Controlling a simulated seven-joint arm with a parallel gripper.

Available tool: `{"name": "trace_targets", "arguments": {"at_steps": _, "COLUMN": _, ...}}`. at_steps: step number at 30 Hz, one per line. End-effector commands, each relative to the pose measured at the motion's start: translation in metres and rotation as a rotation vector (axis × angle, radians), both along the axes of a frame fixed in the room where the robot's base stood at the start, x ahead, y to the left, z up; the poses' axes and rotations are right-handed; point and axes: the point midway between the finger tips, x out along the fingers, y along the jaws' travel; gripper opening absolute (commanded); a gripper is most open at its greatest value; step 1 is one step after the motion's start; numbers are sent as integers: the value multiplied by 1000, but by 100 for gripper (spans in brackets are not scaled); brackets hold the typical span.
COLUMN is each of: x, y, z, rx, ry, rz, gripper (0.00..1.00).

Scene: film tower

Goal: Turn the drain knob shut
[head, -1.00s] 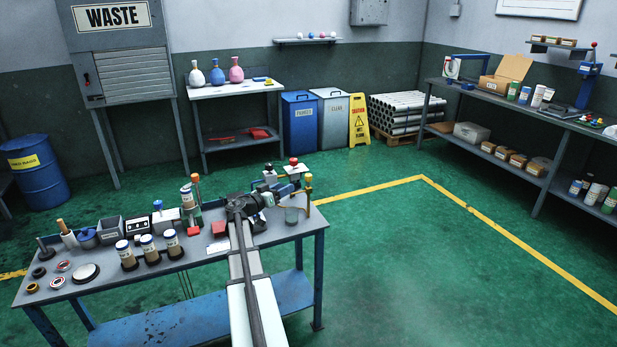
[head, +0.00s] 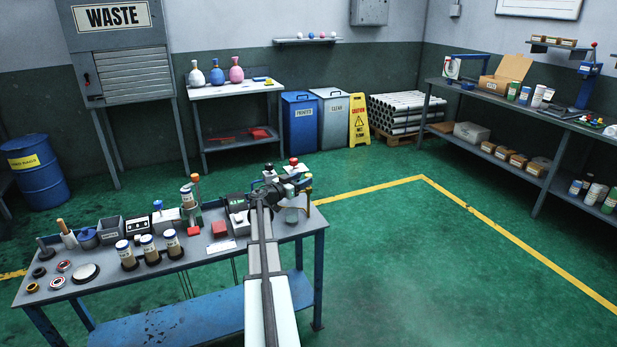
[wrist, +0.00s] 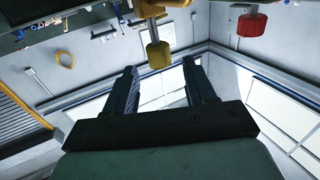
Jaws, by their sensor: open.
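My gripper (head: 296,186) is at the right end of the workbench, beside a post with a yellow knob (head: 308,179). In the wrist view its two dark fingers (wrist: 163,72) are apart with nothing held between them. The yellow knob (wrist: 159,54) shows just beyond the gap between the fingertips, apart from them. A red knob (wrist: 251,23) is farther right in that view. A red-topped device (head: 293,162) stands behind my gripper in the head view. No label shows which knob is the drain knob. My arm and gripper hide part of the bench's right end.
The workbench (head: 215,255) also carries several brown jars (head: 148,250), an orange-topped post (head: 195,180), small boxes and rings. The floor right of the bench is open.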

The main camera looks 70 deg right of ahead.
Motion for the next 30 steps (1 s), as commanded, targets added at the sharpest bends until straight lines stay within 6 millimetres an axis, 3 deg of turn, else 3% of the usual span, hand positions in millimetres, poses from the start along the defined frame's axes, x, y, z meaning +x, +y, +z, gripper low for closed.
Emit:
{"name": "trace_targets", "arguments": {"at_steps": 3, "x": -6, "y": -19, "z": 0, "rx": 0, "ry": 0, "rz": 0, "gripper": 55}}
{"name": "trace_targets", "arguments": {"at_steps": 9, "x": -14, "y": -36, "z": 0, "rx": 0, "ry": 1, "rz": 0, "gripper": 55}}
{"name": "trace_targets", "arguments": {"at_steps": 22, "x": -16, "y": -41, "z": 0, "rx": 0, "ry": 1, "rz": 1, "gripper": 55}}
{"name": "trace_targets", "arguments": {"at_steps": 30, "x": -16, "y": -41, "z": 0, "rx": 0, "ry": 1, "rz": 1, "gripper": 30}}
